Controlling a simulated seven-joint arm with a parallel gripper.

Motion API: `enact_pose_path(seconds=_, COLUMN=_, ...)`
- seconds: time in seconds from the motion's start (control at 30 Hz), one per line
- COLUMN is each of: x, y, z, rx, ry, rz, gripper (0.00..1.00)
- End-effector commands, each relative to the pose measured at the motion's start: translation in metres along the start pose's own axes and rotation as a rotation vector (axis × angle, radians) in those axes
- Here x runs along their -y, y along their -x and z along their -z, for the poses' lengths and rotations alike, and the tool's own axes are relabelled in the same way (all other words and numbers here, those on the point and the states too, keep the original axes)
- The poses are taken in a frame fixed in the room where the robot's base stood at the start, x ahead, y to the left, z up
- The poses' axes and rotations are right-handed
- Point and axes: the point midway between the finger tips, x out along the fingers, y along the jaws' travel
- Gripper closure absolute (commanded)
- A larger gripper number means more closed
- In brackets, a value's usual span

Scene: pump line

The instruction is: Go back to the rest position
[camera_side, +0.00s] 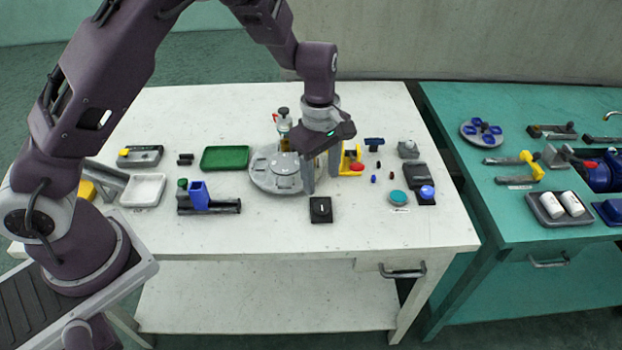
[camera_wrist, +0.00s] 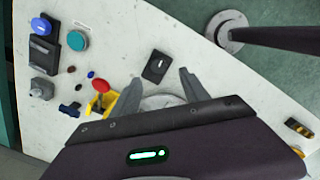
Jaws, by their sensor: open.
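My gripper (camera_side: 322,180) is open, with its two grey fingers pointing down over the white table (camera_side: 430,232). It hangs at the right side of a grey round plate (camera_side: 262,180). In the wrist view my gripper (camera_wrist: 160,92) has its fingers spread apart with nothing held between them. A black square block with a white mark (camera_side: 320,210) lies just in front of the fingers. It also shows in the wrist view (camera_wrist: 156,67), beyond the fingertips and apart from them.
A yellow holder with a red knob (camera_side: 355,160) stands close to the right of the gripper. A green tray (camera_side: 224,158), a white tray (camera_side: 143,190) and a blue block on a black rail (camera_side: 199,195) are to the left. A teal table (camera_side: 480,215) stands at right.

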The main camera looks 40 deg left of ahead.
Motion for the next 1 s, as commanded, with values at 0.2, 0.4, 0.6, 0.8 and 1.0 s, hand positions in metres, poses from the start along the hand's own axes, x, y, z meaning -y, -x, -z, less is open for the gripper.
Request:
enact_pose_path(seconds=0.2, x=0.067, y=0.143, z=-0.004, rx=0.121, ry=-0.475, rz=-0.17, gripper=0.47)
enact_pose_path(seconds=0.4, x=0.178, y=0.221, z=0.01, rx=-0.053, ry=-1.048, rz=-0.348, gripper=0.47)
enact_pose_path(seconds=0.6, x=0.251, y=0.226, z=0.027, rx=-0.34, ry=-1.407, rz=-0.351, gripper=0.47)
enact_pose_path(seconds=0.8, x=0.265, y=0.222, z=0.033, rx=-0.418, ry=-1.486, rz=-0.327, gripper=0.47)
enact_pose_path(seconds=1.0, x=0.264, y=0.222, z=0.032, rx=-0.415, ry=-1.484, rz=-0.329, gripper=0.47)
